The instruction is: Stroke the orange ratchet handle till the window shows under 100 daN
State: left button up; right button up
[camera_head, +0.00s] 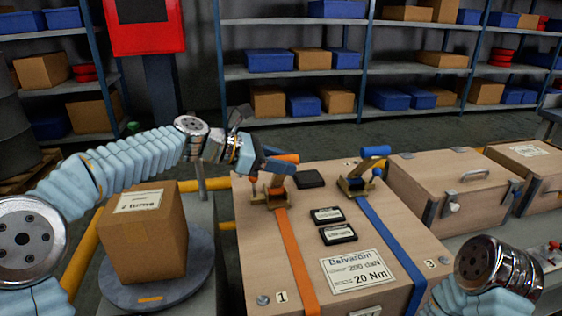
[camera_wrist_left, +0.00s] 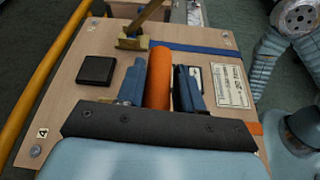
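The orange ratchet handle (camera_head: 287,158) belongs to the ratchet (camera_head: 268,193) on the orange strap (camera_head: 296,258), at the left of the wooden crate (camera_head: 257,243). My left gripper (camera_head: 277,163) is at this handle. In the left wrist view the orange handle (camera_wrist_left: 160,77) lies between the two blue fingers (camera_wrist_left: 160,90), which sit close against both sides. Two small dark display windows (camera_head: 327,215) and (camera_head: 338,234) lie on the crate lid; their figures are too small to read. My right gripper is out of view; only part of that arm shows at lower right.
A blue-handled ratchet (camera_head: 372,155) with a blue strap (camera_head: 392,235) stands to the right on the same lid. A black square block (camera_head: 310,179) lies between the ratchets. A cardboard box (camera_head: 143,235) stands left on a round plate. Another wooden crate (camera_head: 450,187) is at right.

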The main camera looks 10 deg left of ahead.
pick_arm(q)
grip_shut()
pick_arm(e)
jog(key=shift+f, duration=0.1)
